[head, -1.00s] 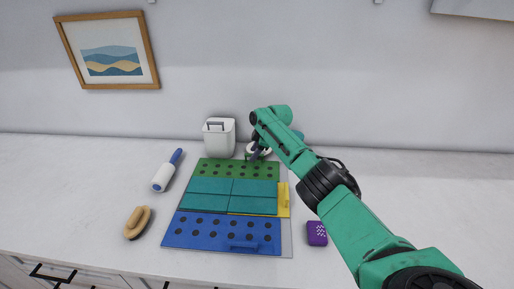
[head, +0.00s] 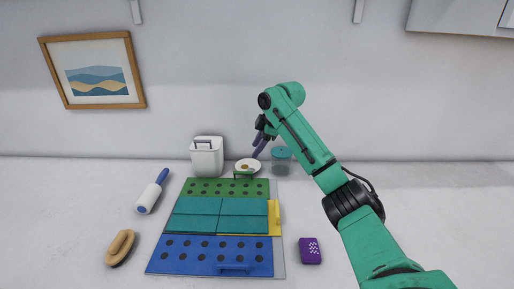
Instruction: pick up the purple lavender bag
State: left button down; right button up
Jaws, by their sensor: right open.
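The purple lavender bag (head: 310,251) lies on the white counter near the front, right of the blue panel. It is small and box-like, with white dots on its top. My right gripper (head: 258,150) is far from it, at the back of the counter, just above a small white dish. The gripper is open, its dark fingers pointing down, and I see nothing held in it. My right arm rises from the lower right, passing to the right of the bag without covering it. My left gripper is out of view.
A board with green, teal and blue panels (head: 212,249) fills the middle. The white dish (head: 247,167), a white bin (head: 207,158) and a teal-lidded jar (head: 281,155) stand behind it. A lint roller (head: 151,194) and a brush (head: 121,248) lie left. The counter around the bag is clear.

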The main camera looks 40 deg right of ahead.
aim_at(310, 253)
jog(key=k+j, duration=1.25)
